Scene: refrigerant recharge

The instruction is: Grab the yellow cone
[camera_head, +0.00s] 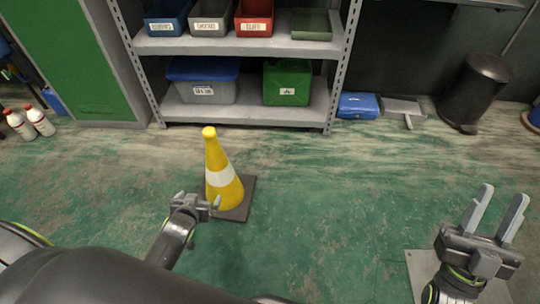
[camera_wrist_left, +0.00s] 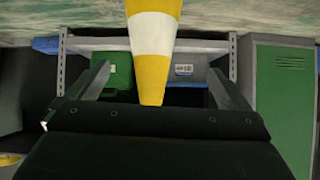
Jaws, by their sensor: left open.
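The yellow cone (camera_head: 217,167) with a white band stands upright on its dark square base on the green floor, left of centre in the head view. My left gripper (camera_head: 211,204) is at the cone's lower left side in the head view. In the left wrist view the cone (camera_wrist_left: 152,68) appears upside down between the two fingers of my left gripper (camera_wrist_left: 158,85), which are spread apart. I cannot tell whether either finger touches it. My right gripper (camera_head: 499,212) is open and empty at the right, away from the cone.
A grey metal shelf (camera_head: 245,113) with several bins stands behind the cone. A green cabinet (camera_head: 75,55) is at the left, with white bottles (camera_head: 40,121) on the floor beside it. A blue case (camera_head: 358,106) and a dark trash bin (camera_head: 474,88) stand at the back right. The middle floor is clear.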

